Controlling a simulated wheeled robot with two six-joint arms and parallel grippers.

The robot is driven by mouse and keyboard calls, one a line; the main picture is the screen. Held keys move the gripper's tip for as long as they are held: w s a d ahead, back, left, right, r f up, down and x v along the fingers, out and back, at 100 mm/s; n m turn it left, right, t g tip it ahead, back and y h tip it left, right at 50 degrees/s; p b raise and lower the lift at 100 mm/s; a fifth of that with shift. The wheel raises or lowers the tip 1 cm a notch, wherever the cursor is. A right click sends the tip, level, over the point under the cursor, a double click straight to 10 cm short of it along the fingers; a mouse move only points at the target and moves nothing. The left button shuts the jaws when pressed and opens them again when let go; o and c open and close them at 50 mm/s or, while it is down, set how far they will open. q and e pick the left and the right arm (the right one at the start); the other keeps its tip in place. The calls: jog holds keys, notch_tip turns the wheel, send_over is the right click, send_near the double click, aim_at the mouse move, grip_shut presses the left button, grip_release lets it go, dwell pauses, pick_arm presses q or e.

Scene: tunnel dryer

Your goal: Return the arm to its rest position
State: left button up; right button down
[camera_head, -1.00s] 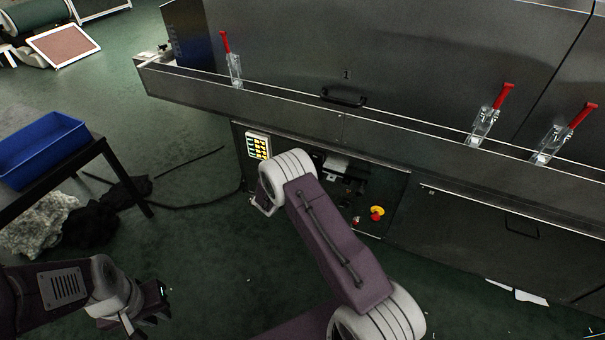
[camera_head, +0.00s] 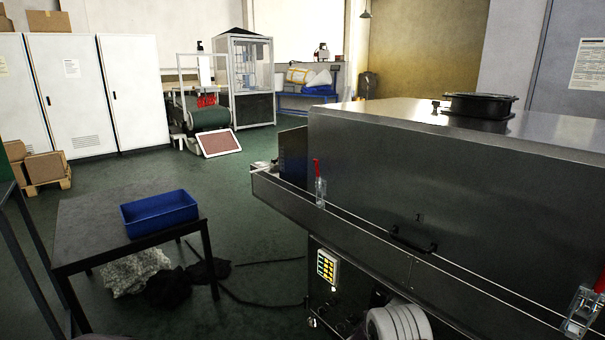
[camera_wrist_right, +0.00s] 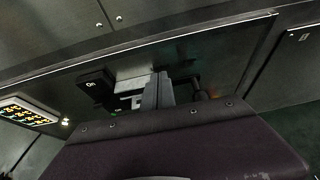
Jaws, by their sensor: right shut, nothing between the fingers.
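My right gripper (camera_wrist_right: 158,92) shows in the right wrist view with its grey fingers together and empty. It points at the lower front of the dryer, where dark recessed parts lie behind it. I cannot tell the distance. My left gripper is in neither current view.
The grey metal tunnel dryer (camera_head: 400,165) fills the right, with a keypad panel (camera_head: 327,266) that also shows in the wrist view (camera_wrist_right: 27,113). Red-handled clamps (camera_head: 319,185) line its front. A table (camera_head: 75,222) with a blue bin (camera_head: 160,213) stands left. Green floor is open beyond.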

jog(key=s+a+r+m+g+y+p, duration=0.25)
jog(key=s+r+m+g+p, duration=0.45)
jog(key=s+r+m+p, duration=0.9)
jog(key=s+a+r+m+y+p, duration=0.4)
jog(key=s+a+r+m+p, duration=0.1)
jog(key=r, duration=0.4)
jog(key=s+a+r+m+y+p, duration=0.4)
jog(key=s+a+r+m+p, duration=0.1)
jog(key=s+r, duration=0.5)
jog(key=shift+s+a, duration=0.3)
jog(key=shift+a, duration=0.6)
jog(key=shift+r, duration=0.15)
